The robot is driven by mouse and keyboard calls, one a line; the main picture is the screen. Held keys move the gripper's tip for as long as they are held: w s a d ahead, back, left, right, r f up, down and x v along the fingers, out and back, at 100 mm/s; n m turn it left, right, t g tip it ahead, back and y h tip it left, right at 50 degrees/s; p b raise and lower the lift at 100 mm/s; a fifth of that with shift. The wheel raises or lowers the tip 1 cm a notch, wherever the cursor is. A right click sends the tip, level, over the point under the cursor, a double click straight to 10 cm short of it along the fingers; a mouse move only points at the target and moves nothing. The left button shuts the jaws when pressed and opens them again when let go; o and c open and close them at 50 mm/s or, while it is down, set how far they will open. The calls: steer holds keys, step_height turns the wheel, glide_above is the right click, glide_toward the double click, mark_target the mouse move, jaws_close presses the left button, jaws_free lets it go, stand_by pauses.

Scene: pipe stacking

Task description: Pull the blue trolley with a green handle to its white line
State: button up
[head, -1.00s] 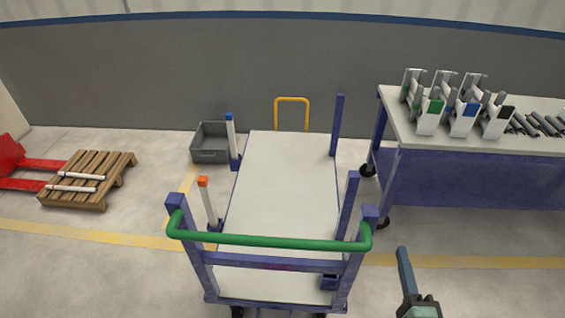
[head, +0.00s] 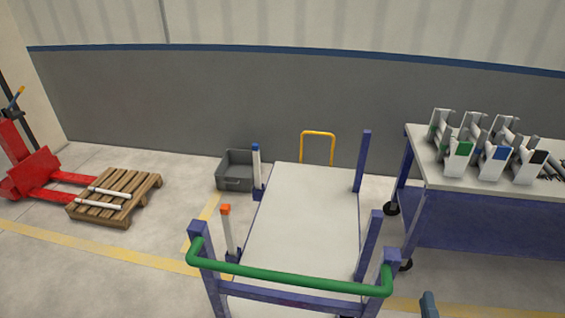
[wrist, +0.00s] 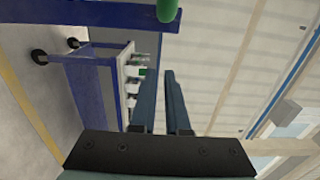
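The blue trolley with a pale deck (head: 300,215) stands in the middle of the head view. Its green handle (head: 290,277) runs across the near end between two blue posts. A tip of my gripper (head: 429,306) shows at the bottom edge, to the right of the handle and apart from it. In the wrist view, the two fingers of my gripper (wrist: 163,100) are parted with nothing between them. A rounded green end of the handle (wrist: 167,9) and a blue bar (wrist: 110,17) show beyond the fingertips. I see no white line on the floor.
A blue table (head: 470,225) with white holders stands at the right, close to the trolley. A grey bin (head: 236,184) and a yellow hoop (head: 318,134) are by the wall. A wooden pallet (head: 118,205) and red pallet truck (head: 30,172) are at the left. Yellow lines (head: 100,247) mark the floor.

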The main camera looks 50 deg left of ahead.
steer(key=o, duration=0.7)
steer(key=shift+c, duration=0.2)
steer(key=shift+s+d, duration=0.1)
steer(key=p+v, duration=0.1)
steer(key=v, duration=1)
steer(key=shift+s+d, duration=0.2)
steer(key=shift+s, duration=0.15)
